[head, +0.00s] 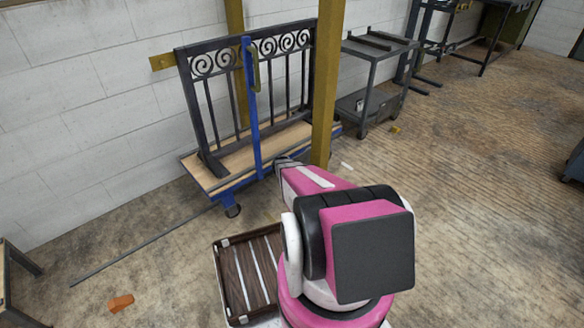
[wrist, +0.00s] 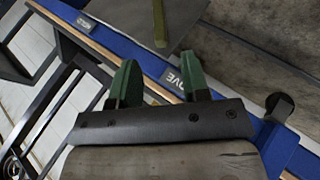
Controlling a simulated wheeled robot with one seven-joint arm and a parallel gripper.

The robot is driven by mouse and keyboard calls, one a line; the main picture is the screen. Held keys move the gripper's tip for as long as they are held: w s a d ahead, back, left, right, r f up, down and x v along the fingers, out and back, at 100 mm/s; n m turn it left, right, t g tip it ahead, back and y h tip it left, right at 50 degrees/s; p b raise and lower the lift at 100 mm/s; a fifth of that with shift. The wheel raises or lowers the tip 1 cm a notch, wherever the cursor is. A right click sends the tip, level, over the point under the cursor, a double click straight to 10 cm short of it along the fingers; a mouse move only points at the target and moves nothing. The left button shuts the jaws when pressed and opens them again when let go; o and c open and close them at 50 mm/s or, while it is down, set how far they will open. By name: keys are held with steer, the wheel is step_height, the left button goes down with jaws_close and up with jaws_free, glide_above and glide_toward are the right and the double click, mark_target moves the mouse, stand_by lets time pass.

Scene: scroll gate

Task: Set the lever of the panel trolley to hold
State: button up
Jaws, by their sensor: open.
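The panel trolley (head: 196,172) has a blue frame, a wooden deck and a blue upright post (head: 252,110) with an olive-green handle-like part (head: 256,72). An olive bar (wrist: 160,22) stands above the rail, and a black knob-like part (wrist: 279,106) is at right; I cannot tell which is the lever. My gripper (wrist: 158,78) is open, its green fingers over the rail beside the MOVE label, with nothing between them.
A dark scroll gate (head: 205,100) stands on the trolley. A yellow post (head: 326,85) rises close to its right side. A grey cart (head: 375,85) stands behind to the right. A slatted tray (head: 222,275) is near my base.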

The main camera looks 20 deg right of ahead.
steer(key=x, duration=1)
steer(key=shift+d, duration=0.1)
jaws_close()
